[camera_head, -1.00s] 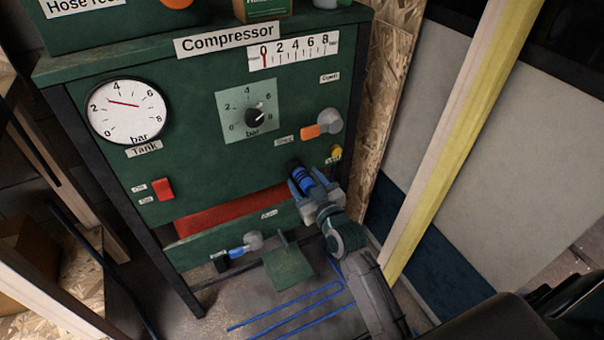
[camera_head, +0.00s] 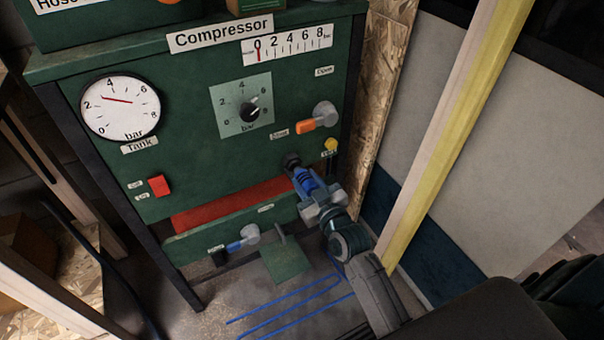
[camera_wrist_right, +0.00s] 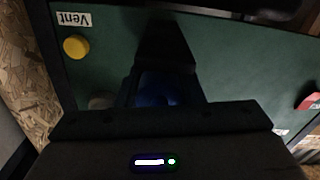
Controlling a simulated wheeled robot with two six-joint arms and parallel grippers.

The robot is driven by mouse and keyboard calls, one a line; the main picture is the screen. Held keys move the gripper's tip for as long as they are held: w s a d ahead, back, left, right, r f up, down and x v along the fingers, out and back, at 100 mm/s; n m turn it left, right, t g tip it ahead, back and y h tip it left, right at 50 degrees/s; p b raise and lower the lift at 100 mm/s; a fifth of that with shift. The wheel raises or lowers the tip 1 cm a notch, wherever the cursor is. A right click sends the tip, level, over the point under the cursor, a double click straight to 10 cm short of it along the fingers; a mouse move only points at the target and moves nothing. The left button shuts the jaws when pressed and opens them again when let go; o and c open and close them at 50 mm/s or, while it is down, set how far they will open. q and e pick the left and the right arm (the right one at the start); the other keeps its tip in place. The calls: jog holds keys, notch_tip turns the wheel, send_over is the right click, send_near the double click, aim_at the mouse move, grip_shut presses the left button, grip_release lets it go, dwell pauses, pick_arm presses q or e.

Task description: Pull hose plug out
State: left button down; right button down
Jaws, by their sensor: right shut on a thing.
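The green compressor panel (camera_head: 190,130) fills the left and middle of the head view. My right gripper (camera_head: 306,184) is shut on the blue hose plug (camera_head: 308,181), in front of the panel's lower right. A dark round socket (camera_head: 292,160) shows on the panel just beyond the plug's tip. Whether the tip is fully clear of the socket is hard to tell. In the right wrist view the blue plug (camera_wrist_right: 158,90) is dark between the fingers. My left gripper is not in view.
An orange-handled valve (camera_head: 318,119) and a yellow vent button (camera_head: 330,145) sit just above the gripper. A blue-handled valve (camera_head: 245,239) is lower left. A yellow-and-wood post (camera_head: 450,140) stands to the right. Blue hose (camera_head: 290,305) lies on the floor.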

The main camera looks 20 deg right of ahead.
jog(key=shift+s, duration=0.9)
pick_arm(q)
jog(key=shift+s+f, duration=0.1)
pick_arm(e)
jog(key=shift+f, duration=0.15)
jog(key=c, duration=1.3)
grip_release()
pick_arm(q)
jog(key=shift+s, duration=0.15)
pick_arm(e)
jog(key=o, duration=0.3)
jog(key=shift+s, duration=0.1)
jog(key=shift+o, duration=0.2)
jog(key=shift+d, duration=0.1)
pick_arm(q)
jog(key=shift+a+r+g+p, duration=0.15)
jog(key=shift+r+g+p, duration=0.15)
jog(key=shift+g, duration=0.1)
pick_arm(e)
jog(key=s, duration=1)
jog(key=shift+s+d, duration=0.4)
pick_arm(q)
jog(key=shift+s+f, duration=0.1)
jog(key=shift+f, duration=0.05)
